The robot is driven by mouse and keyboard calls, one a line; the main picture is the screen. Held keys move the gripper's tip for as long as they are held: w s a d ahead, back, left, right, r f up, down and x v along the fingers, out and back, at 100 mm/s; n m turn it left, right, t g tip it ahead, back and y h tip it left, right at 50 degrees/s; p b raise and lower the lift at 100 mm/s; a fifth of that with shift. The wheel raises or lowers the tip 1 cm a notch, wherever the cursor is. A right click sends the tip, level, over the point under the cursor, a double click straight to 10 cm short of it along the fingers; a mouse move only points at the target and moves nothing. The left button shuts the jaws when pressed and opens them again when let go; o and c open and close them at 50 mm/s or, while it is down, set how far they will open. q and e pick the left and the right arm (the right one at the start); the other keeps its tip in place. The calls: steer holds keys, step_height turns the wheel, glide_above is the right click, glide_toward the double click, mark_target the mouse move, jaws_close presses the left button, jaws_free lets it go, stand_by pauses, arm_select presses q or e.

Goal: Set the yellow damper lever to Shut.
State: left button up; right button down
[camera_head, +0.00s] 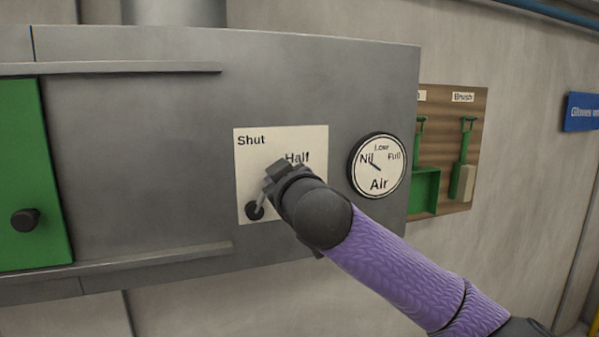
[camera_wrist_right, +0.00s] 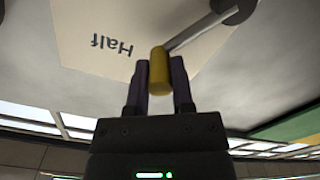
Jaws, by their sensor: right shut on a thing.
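The yellow damper lever has a black pivot hub (camera_head: 254,210) low on a cream label plate (camera_head: 250,175). Its thin metal rod (camera_head: 262,198) rises up and right from the hub, between the directions of the words Shut and Half. In the right wrist view the yellow grip (camera_wrist_right: 159,75) sits between the two purple-grey fingers, with the rod (camera_wrist_right: 200,28) running to the hub (camera_wrist_right: 236,8). My right gripper (camera_head: 273,173) is shut on the yellow grip and hides it in the head view. My arm covers the plate's lower right. My left gripper is not in view.
A round Air dial (camera_head: 378,166) marked Nil, Low, Full is right of the plate; its needle points toward Nil. A green door (camera_head: 25,170) with a black knob (camera_head: 25,219) is at left between rails. A tool board (camera_head: 450,150) hangs at right.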

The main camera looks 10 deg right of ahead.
steer(key=n, duration=0.1)
steer(key=a+n+p, duration=0.1)
steer(key=a+r+n, duration=0.1)
steer(key=shift+s+a+p, duration=0.1)
steer(key=shift+s+p, duration=0.15)
steer(key=shift+p, duration=0.15)
steer(key=shift+s+a+n+p, duration=0.1)
steer(key=shift+a+n+p, duration=0.5)
steer(key=shift+n, duration=0.6)
steer(key=shift+a+f, duration=0.1)
steer(key=shift+c, duration=2.4)
jaws_free()
